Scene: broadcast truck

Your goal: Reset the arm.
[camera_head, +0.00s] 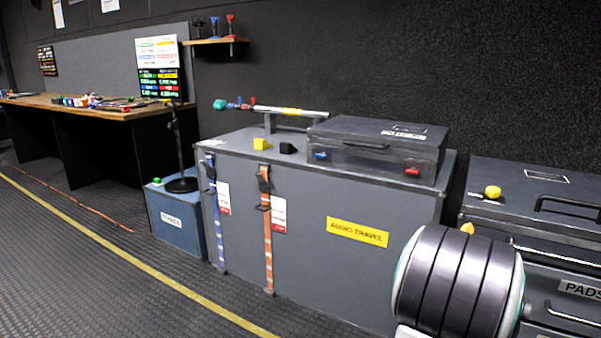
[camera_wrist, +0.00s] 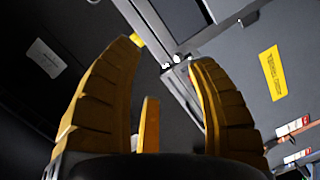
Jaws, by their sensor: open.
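My gripper (camera_wrist: 165,52) shows in the wrist view with its yellow ribbed fingers spread apart. Nothing is between them. In the head view, my arm's dark rounded link fills the lower right, and only a small yellow tip (camera_head: 467,228) of the gripper shows above it; the rest is hidden. The gripper is in front of the gap between the large grey case (camera_head: 300,235) and the drawer unit (camera_head: 540,232) on the right.
A blue box (camera_head: 175,218) carries a microphone stand (camera_head: 180,184). Floor at the left is clear.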

